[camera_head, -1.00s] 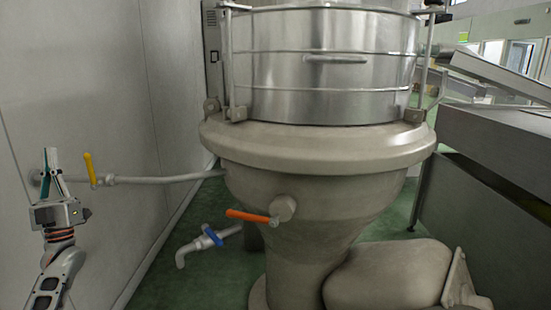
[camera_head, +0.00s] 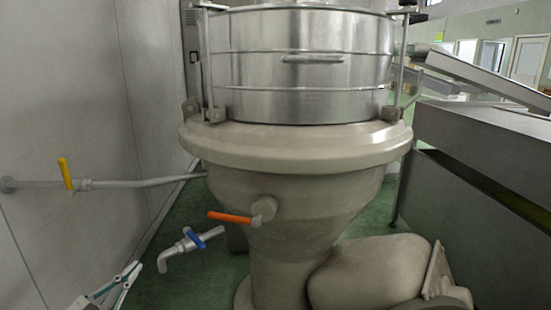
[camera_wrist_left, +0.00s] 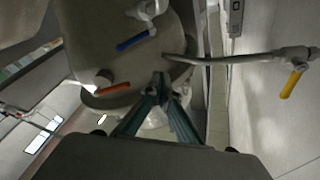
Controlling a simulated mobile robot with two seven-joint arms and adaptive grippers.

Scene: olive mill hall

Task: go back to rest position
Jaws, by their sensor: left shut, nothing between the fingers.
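My left gripper (camera_head: 127,275) is at the lower left edge of the head view, low in front of the grey wall. Its fingers also show in the left wrist view (camera_wrist_left: 161,82), where they meet at the tips with nothing between them. It is apart from the pipe and the valves. My right gripper is not in either view.
A large steel and beige mill (camera_head: 290,150) stands in the middle. It has an orange-handled valve (camera_head: 230,217). A blue-handled tap (camera_head: 195,240) sits low beside it. A wall pipe (camera_head: 135,183) carries a yellow handle (camera_head: 65,173). A grey machine (camera_head: 485,150) stands at right.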

